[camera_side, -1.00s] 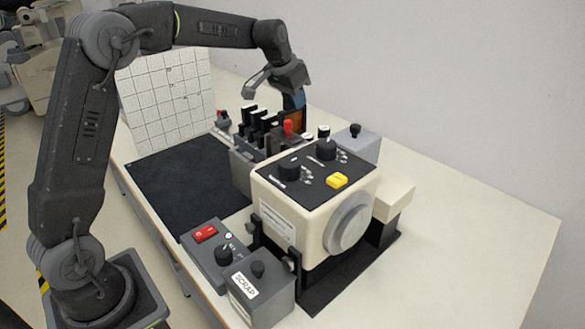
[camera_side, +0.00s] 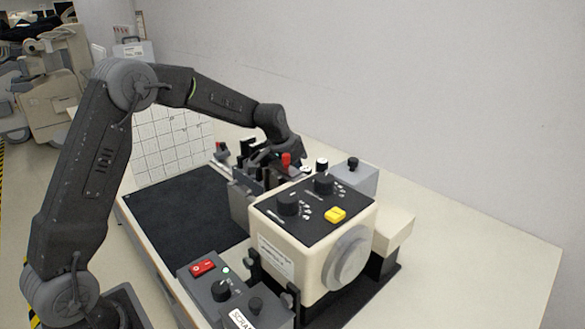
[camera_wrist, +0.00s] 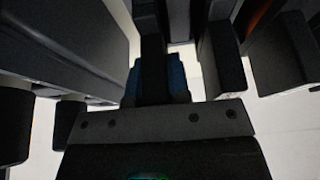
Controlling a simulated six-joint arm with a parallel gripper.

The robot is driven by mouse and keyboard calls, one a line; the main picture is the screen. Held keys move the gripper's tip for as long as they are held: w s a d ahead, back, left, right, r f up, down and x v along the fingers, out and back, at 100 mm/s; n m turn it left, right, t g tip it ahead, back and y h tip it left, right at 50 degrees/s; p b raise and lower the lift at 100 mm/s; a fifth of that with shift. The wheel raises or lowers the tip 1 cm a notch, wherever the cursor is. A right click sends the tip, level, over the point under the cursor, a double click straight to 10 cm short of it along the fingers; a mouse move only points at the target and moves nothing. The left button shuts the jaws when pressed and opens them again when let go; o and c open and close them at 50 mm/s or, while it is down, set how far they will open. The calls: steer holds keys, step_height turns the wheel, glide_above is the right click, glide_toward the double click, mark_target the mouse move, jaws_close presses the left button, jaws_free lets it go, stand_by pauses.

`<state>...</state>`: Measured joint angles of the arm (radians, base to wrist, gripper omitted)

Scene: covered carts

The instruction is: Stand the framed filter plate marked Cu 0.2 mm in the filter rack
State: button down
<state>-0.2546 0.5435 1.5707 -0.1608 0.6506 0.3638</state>
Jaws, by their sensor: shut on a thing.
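My gripper (camera_wrist: 158,82) is shut on a dark, thin upright plate (camera_wrist: 152,45), seen nearly edge-on between the bluish fingertips in the wrist view. No marking on it can be read, so I cannot tell whether it is the Cu 0.2 mm plate. In the side view my gripper is low at the filter rack (camera_side: 240,205), behind the red-topped knob, and its fingertips are hidden. Other dark upright pieces stand on both sides of the held plate in the wrist view. An orange-brown face (camera_wrist: 258,14) shows at top right there. Whether the held plate is seated is hidden.
A cream machine (camera_side: 290,250) with black knobs and a yellow button stands close in front of the rack. A red-topped knob (camera_side: 286,160) rises beside the gripper. A grey switch box (camera_side: 205,285) stands at the front. The dark mat (camera_side: 180,215) is clear.

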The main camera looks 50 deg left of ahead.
steer(key=shift+f, duration=0.15)
steer(key=c, duration=1.1)
jaws_free()
steer(key=v, duration=1.2)
steer(key=shift+t, duration=0.3)
steer(key=s+d+r, duration=0.1)
steer(key=s+d, duration=0.2)
steer(key=s, duration=0.2)
steer(key=s+d+r, duration=0.2)
steer(key=s+d, duration=0.1)
steer(key=s, duration=0.2)
steer(key=s+d+r, duration=0.1)
steer(key=s+d, duration=0.1)
steer(key=s, duration=0.3)
steer(key=shift+s+d+r, duration=0.3)
steer(key=shift+d, duration=0.1)
steer(key=s+d+f, duration=0.1)
steer(key=s+f, duration=0.1)
steer(key=s, duration=0.5)
steer(key=s+d+f, duration=0.2)
steer(key=s, duration=0.5)
steer(key=shift+d+f, duration=0.3)
steer(key=shift+f, duration=0.05)
